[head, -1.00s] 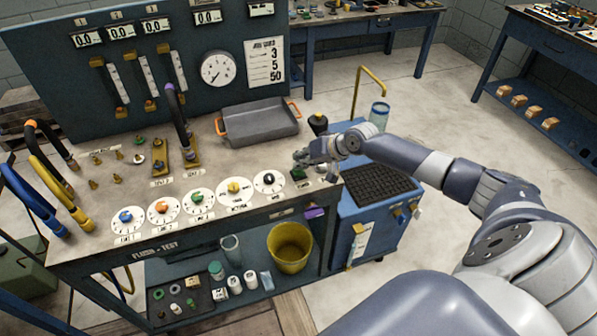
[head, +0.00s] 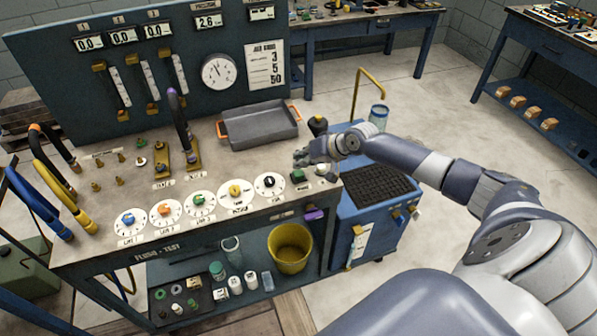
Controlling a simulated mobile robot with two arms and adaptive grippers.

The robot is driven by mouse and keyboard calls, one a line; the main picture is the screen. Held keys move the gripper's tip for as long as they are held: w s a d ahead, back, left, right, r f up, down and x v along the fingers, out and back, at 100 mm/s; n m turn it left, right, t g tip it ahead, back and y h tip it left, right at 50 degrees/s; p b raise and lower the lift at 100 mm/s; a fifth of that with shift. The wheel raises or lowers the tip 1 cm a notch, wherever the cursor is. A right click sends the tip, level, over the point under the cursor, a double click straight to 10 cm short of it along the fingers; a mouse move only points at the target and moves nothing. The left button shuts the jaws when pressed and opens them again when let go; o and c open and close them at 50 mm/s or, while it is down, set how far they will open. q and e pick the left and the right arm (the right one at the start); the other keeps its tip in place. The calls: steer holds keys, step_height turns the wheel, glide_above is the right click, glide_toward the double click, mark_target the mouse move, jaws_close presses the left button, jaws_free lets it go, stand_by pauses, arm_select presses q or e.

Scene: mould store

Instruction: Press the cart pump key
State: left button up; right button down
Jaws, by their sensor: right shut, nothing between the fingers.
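A green key (head: 298,176) sits at the right end of the flush-test bench top, beside the black-knobbed dial (head: 269,184). I cannot tell whether it is the cart pump key, as its label is too small to read. My right gripper (head: 301,158) is shut and empty, just behind and above the green key, apparently apart from it. The blue cart (head: 378,222) with a black grated top stands right of the bench, behind my right forearm. The fourth display (head: 208,21) reads about 2.6, and the gauge (head: 219,71) needle points upward. My left gripper is out of view.
A small pale knob (head: 321,169) sits right of the green key. A grey tray (head: 258,127) with orange handles lies behind, and a black-topped bottle (head: 318,125) stands near the gripper. Several dials line the bench front. A yellow bucket (head: 291,248) is on the lower shelf.

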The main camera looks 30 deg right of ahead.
mark_target(301, 171)
step_height(301, 171, up, 6)
steer(key=p, duration=0.5)
steer(key=shift+p, duration=0.4)
